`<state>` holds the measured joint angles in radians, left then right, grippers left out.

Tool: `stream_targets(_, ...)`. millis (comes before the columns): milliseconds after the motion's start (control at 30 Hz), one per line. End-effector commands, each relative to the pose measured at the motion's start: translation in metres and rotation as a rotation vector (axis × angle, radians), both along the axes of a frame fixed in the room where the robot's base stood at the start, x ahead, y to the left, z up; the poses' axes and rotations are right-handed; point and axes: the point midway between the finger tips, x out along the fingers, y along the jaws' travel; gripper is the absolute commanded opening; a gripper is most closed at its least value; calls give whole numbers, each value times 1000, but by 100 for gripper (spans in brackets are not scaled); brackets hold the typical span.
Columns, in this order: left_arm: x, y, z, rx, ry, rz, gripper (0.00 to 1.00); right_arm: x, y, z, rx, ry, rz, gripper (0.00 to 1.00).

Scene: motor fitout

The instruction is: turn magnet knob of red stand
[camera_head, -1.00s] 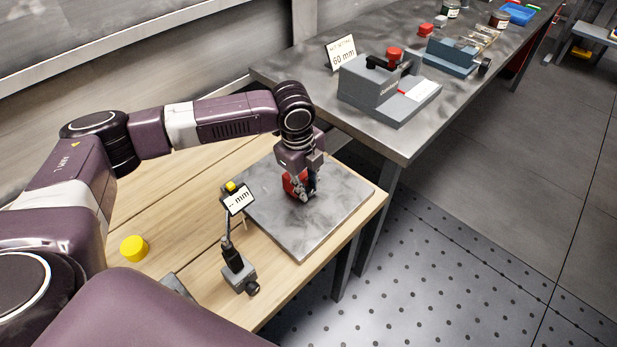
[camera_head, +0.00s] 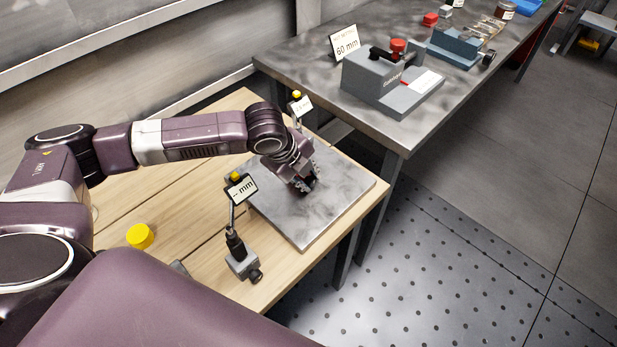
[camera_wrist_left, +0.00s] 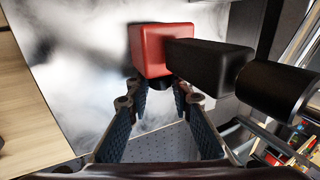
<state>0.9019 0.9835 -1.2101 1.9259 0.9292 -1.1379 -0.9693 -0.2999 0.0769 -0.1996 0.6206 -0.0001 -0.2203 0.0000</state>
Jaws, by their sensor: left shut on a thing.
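The red stand's base (camera_wrist_left: 162,48) is a red block on the grey plate in the left wrist view, with a black post (camera_wrist_left: 208,64) rising from it. A dark round magnet knob (camera_wrist_left: 181,87) shows on the block's near face. My left gripper (camera_wrist_left: 160,88) has its fingertips around this knob, shut on it; the contact is partly hidden. In the head view my left gripper (camera_head: 304,186) is low over the plate and hides the red base. A small display (camera_head: 301,107) with a yellow top shows behind my wrist. My right gripper is not in view.
The grey plate (camera_head: 340,203) lies on the wooden table (camera_head: 190,222). A grey stand (camera_head: 241,264) with a "-- mm" display (camera_head: 242,189) stands near its left corner. A yellow cap (camera_head: 140,236) lies farther left. The metal bench (camera_head: 305,63) behind holds a "60 mm" sign and grey devices.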

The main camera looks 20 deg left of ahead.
Motion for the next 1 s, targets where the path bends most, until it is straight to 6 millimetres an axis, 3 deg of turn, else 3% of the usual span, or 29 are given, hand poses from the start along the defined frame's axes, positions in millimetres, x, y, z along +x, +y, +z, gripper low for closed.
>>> stream_targets(200,1,0,1,1,-1,0,39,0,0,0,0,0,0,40)
stream_targets(567,-2,1,6,0,-2,-1,39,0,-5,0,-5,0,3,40)
stream_targets(1000,-34,13,83,2,-4,-1,39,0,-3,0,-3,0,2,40)
